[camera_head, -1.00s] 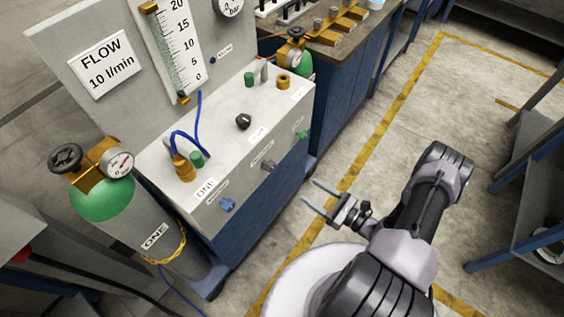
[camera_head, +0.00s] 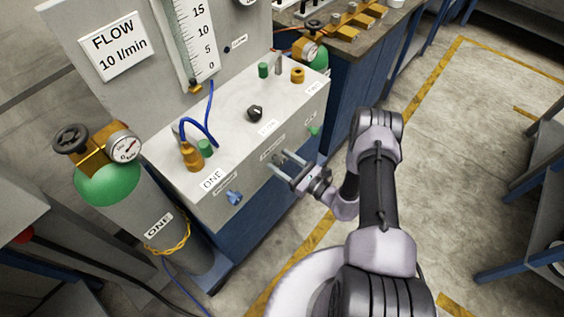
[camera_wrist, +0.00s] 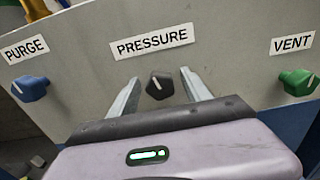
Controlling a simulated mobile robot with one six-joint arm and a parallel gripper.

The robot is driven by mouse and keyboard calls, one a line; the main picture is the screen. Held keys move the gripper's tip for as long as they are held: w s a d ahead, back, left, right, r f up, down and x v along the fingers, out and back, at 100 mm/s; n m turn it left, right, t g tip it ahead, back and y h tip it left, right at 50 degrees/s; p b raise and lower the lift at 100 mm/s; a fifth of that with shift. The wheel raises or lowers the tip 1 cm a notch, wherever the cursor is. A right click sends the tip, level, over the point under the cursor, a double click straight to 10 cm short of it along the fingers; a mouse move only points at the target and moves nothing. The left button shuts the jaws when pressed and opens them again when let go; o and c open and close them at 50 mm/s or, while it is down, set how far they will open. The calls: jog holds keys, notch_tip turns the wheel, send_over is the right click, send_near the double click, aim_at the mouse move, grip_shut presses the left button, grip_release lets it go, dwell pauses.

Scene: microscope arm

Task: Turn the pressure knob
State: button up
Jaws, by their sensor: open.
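The pressure knob (camera_wrist: 160,85) is a dark grey knob with a white pointer line, on the front panel under the PRESSURE label (camera_wrist: 152,43) in the wrist view. The pointer stands roughly upright, leaning a little left. My gripper (camera_wrist: 156,80) is open, with one finger on each side of the knob in that view; a gap shows between each finger and the knob. In the head view my gripper (camera_head: 281,164) is at the front panel of the grey box (camera_head: 235,130), and its fingers hide most of the knob.
The blue purge knob (camera_wrist: 30,88) is left of the pressure knob and the green vent knob (camera_wrist: 299,82) is right. A green-topped cylinder (camera_head: 110,185) stands left of the box. A black knob (camera_head: 255,114) is on the box's top.

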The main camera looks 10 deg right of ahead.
grip_shut()
jog(key=shift+f+m+b, duration=0.1)
jog(key=shift+m+b, duration=0.3)
jog(key=shift+m, duration=0.6)
grip_release()
jog(key=p+v, duration=0.3)
jog(key=v, duration=1.4)
jog(key=shift+s, duration=0.15)
jog(key=shift+d, duration=0.15)
